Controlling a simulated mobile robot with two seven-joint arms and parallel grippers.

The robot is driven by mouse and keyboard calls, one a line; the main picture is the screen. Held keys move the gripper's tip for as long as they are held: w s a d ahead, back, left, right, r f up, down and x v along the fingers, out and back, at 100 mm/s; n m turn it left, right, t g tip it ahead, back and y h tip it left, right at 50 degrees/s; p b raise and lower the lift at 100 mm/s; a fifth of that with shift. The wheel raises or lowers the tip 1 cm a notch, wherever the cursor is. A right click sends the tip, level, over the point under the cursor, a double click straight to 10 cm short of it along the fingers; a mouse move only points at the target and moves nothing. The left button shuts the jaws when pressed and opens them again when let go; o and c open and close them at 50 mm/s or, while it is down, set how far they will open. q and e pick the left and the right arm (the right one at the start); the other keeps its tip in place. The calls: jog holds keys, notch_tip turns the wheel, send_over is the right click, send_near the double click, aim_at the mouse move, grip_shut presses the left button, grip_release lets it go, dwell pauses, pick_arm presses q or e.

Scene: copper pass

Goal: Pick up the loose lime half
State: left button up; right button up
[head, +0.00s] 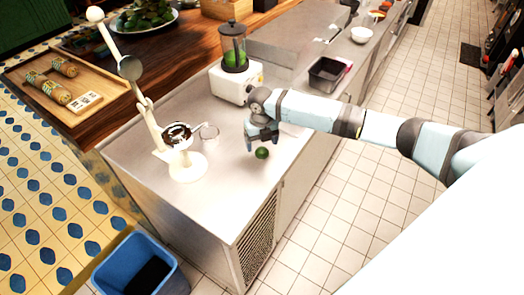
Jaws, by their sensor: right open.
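The loose lime half (262,153) is a small dark green round piece on the steel counter (225,205). My right gripper (262,146) is open, with its fingers pointing down right behind and above the lime half. I cannot tell whether the fingers touch it. My right arm reaches in from the right side of the head view. My left gripper is not in view.
A blender (235,75) is behind my gripper. A dark tray (327,73) lies farther back. A blue bin (143,262) stands on the floor. The front counter is clear.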

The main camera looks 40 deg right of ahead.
aim_at(262, 148)
notch_tip(262, 148, down, 4)
jog(key=shift+d+f+p, duration=0.1)
jog(key=shift+d+p, duration=0.05)
jog(key=shift+p, duration=0.15)
jog(key=c, duration=0.7)
jog(key=shift+c, duration=0.2)
